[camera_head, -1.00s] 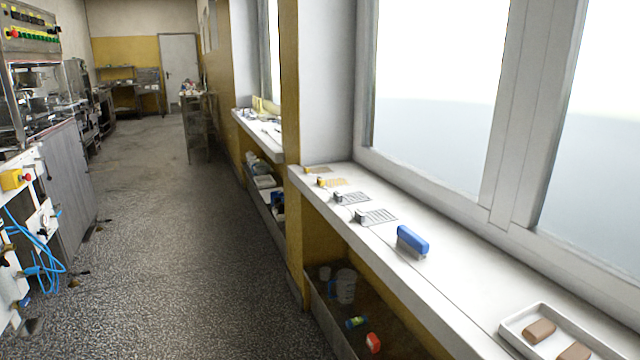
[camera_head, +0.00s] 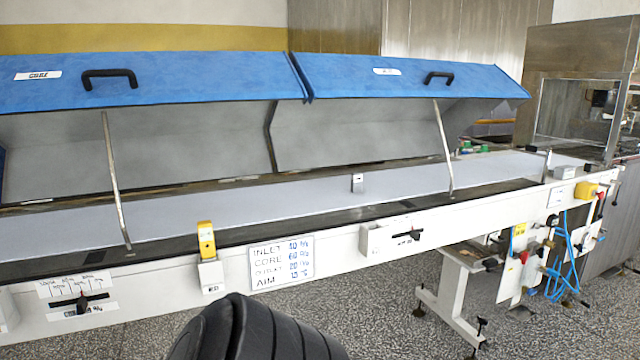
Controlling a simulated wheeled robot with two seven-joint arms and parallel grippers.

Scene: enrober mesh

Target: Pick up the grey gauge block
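A yellow block (camera_head: 206,240) stands in a white labelled holder (camera_head: 211,277) on the front rail, to the left. Neither gripper shows. A black ribbed part, probably of my own arm, rises at the bottom centre, and nothing is seen in its grasp.
Two blue lids (camera_head: 200,82) are propped open over the belt on thin metal struts (camera_head: 116,185). A handwritten sign (camera_head: 281,261) and slider controls are on the white front rail. A metal cabinet (camera_head: 575,100) stands at the right end, with blue hoses (camera_head: 567,262) below.

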